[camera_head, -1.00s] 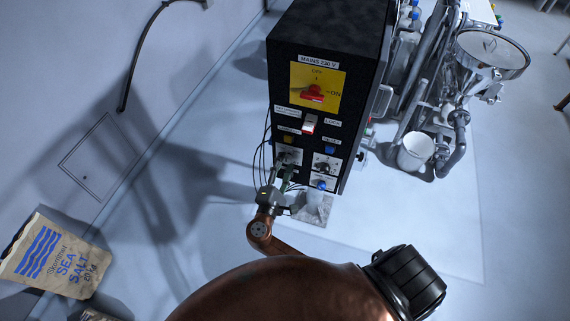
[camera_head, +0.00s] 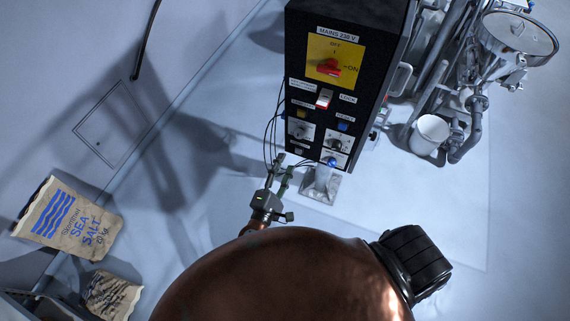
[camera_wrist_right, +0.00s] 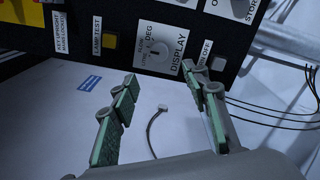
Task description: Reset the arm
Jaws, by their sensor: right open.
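My right gripper (camera_head: 279,178) is below the lower left corner of the black control box (camera_head: 362,30) in the head view. In the right wrist view my right gripper (camera_wrist_right: 165,100) has its two green-padded fingers spread wide, with nothing between them. The box's lower panel, with a DISPLAY knob (camera_wrist_right: 158,52) and a yellow LAMP TEST button (camera_wrist_right: 109,40), lies beyond the fingertips. The fingers look clear of the knob. The red mains switch (camera_head: 329,67) on its yellow plate points toward ON. My left gripper is not in view.
A sea salt sack (camera_head: 66,217) lies at the left, with another bag (camera_head: 111,294) below it. A steel hopper (camera_head: 518,36) and a white bucket (camera_head: 430,131) stand at the right. Black cables (camera_head: 271,135) hang beside the box.

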